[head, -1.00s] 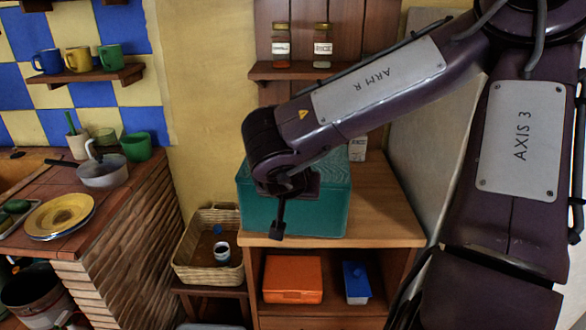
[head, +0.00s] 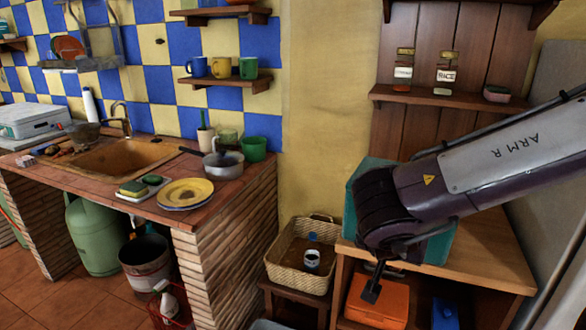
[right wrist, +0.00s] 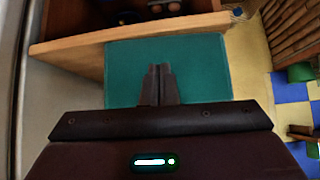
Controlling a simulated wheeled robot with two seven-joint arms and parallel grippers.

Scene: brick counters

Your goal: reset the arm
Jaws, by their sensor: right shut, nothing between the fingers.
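My right arm comes in from the right in the head view. Its gripper (head: 371,291) hangs in front of the teal box and above the orange box. In the right wrist view the two fingers of my right gripper (right wrist: 159,70) are together with nothing between them. Behind them is the teal box (right wrist: 205,75). The teal box (head: 440,247) stands on the wooden cabinet (head: 490,255) and is mostly hidden by my arm. My left gripper is not in view.
A wicker basket (head: 285,268) with a bottle sits on a low stool left of the cabinet. An orange box (head: 378,302) and a blue box (head: 445,315) lie on the cabinet's shelf. The brick counter (head: 228,235) holds plates (head: 186,193) and a pot (head: 223,165).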

